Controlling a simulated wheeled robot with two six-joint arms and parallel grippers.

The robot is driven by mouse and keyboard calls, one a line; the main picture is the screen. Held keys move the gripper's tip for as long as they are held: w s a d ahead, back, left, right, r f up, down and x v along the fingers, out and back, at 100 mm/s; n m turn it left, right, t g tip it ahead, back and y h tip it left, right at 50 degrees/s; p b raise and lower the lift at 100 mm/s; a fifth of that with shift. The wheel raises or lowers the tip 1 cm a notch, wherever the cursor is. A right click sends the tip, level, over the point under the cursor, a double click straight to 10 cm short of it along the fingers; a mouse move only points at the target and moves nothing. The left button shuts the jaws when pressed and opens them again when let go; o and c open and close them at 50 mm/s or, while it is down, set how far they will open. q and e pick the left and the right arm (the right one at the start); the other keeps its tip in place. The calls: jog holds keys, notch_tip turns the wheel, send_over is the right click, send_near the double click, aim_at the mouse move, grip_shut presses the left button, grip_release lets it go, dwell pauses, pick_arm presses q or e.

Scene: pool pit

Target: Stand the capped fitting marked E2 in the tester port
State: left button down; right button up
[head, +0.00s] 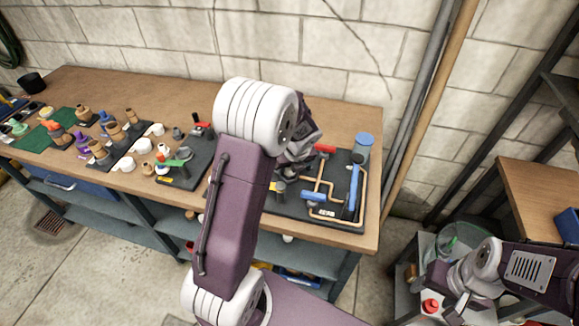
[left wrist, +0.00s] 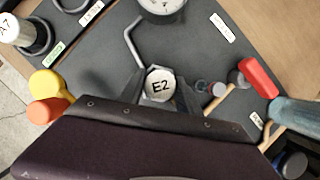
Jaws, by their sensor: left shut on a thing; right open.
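The capped fitting marked E2 (left wrist: 160,84) shows its pale hexagonal cap face-on in the left wrist view. My left gripper (left wrist: 160,96) is shut on it, with one dark finger on each side. In the head view my left gripper (head: 297,155) is over the dark mat (head: 320,212) at the right end of the bench, partly hidden by my own arm. The lower part of the fitting is hidden, so I cannot tell what is under it. I cannot make out the tester port for sure. My right gripper (head: 449,288) is open and empty at the lower right.
Around the fitting are a round gauge (left wrist: 162,8), a bent grey rod (left wrist: 134,40), a yellow knob (left wrist: 46,83), an orange knob (left wrist: 47,111) and a red handle (left wrist: 260,78). A fitting marked A7 (left wrist: 18,29) stands at the left. A blue-topped cylinder (head: 363,146) stands behind.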

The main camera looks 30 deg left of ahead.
dwell(0.4)
pick_arm(q)
jog(key=shift+f, duration=0.1)
jog(key=c, duration=1)
grip_release()
jog(key=shift+o, duration=1.2)
jog(key=shift+s+a, duration=0.1)
jog(key=shift+s, duration=0.05)
jog(key=shift+w+d, duration=0.25)
jog(key=o, duration=0.4)
jog(key=shift+s+a, duration=0.1)
